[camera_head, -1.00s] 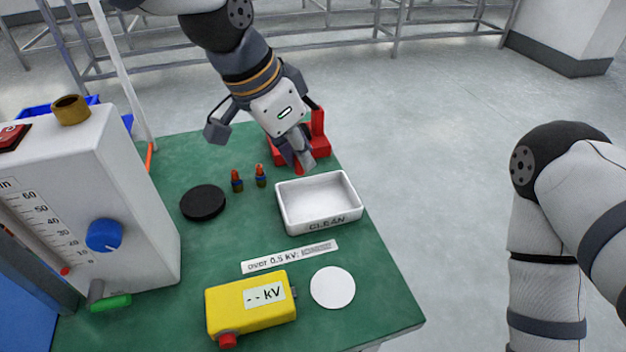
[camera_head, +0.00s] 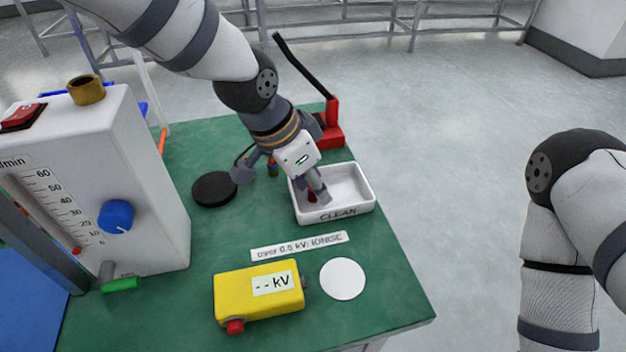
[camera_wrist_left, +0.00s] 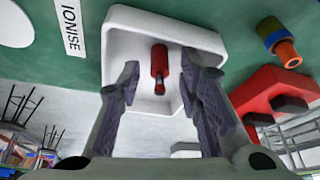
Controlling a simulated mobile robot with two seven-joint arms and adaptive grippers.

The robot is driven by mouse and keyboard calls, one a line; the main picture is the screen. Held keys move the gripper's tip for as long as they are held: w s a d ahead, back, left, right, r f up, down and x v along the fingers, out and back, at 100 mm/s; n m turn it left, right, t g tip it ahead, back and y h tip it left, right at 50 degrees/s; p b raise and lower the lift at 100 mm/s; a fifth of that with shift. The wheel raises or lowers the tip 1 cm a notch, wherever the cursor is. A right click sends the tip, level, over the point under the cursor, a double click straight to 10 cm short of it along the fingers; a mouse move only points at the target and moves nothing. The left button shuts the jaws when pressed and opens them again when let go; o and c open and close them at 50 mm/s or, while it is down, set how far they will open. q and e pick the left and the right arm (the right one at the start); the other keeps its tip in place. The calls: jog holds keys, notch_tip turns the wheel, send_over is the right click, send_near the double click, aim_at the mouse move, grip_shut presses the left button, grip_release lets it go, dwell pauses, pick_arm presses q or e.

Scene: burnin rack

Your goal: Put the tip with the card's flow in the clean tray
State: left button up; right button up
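The white tray (camera_head: 362,207) marked CLEAN stands on the green bench. A small red piece with a dark end (camera_wrist_left: 158,60) is inside it in the left wrist view, between the fingertips with gaps on both sides. It shows partly in the head view (camera_head: 311,196). My left gripper (camera_head: 281,182) is open, with one finger over the tray and the other outside its left side. A tip with an orange top and blue band (camera_head: 272,167) stands behind the gripper; one also shows in the left wrist view (camera_wrist_left: 279,43). My right gripper is out of view.
A red stand with a black lever (camera_head: 332,125) is behind the tray. Front right bench is clear.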

pick_arm(q)
jog(key=shift+r, duration=0.1)
